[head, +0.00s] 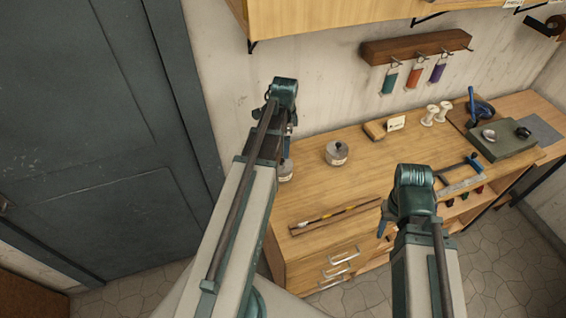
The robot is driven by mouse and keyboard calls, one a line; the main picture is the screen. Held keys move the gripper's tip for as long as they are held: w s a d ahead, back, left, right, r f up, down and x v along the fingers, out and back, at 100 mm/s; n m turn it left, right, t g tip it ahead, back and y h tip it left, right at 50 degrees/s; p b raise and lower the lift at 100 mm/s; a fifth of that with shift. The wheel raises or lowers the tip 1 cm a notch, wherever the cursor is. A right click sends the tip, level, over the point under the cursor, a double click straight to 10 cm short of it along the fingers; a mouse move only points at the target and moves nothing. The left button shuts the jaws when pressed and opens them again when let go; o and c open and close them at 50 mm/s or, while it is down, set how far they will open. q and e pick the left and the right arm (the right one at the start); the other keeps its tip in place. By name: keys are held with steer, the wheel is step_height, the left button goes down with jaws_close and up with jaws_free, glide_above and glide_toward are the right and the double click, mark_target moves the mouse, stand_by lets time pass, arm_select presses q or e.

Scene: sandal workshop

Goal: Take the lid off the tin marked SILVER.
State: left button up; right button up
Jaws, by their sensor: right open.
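A small grey metal tin (337,153) with a knobbed lid on it stands on the wooden workbench. A second similar tin (285,172) stands to its left, partly hidden behind my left arm. The labels are too small to read, so I cannot tell which is marked SILVER. My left gripper (289,128) is mostly hidden by its own arm, above and behind the second tin in the picture; its jaws cannot be made out. My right gripper (383,221) is open at the bench's front edge, apart from both tins and mostly hidden by its wrist.
The workbench (310,190) has a long narrow tray (334,215) at its front. A wooden block, a small card, white spools (430,115) and tools lie to the right. A rack (415,47) with hanging coloured vials is on the wall. A grey door stands left.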

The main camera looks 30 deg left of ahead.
arm_select(q)
steer(key=b, duration=0.7)
glide_above(283, 169)
steer(key=f, duration=0.7)
steer(key=shift+s+d+f, duration=0.15)
steer(key=shift+d+f, duration=0.05)
steer(key=shift+f, duration=0.2)
steer(key=shift+f+b, duration=0.35)
steer(key=shift+b, duration=0.15)
steer(key=f+b, duration=0.5)
steer(key=shift+w+a+f, duration=0.15)
steer(key=shift+w+a, duration=0.1)
steer(key=shift+a, duration=0.05)
steer(key=shift+c, duration=0.2)
steer(key=shift+s, duration=0.1)
steer(key=c, duration=1.3)
steer(key=shift+r, duration=0.2)
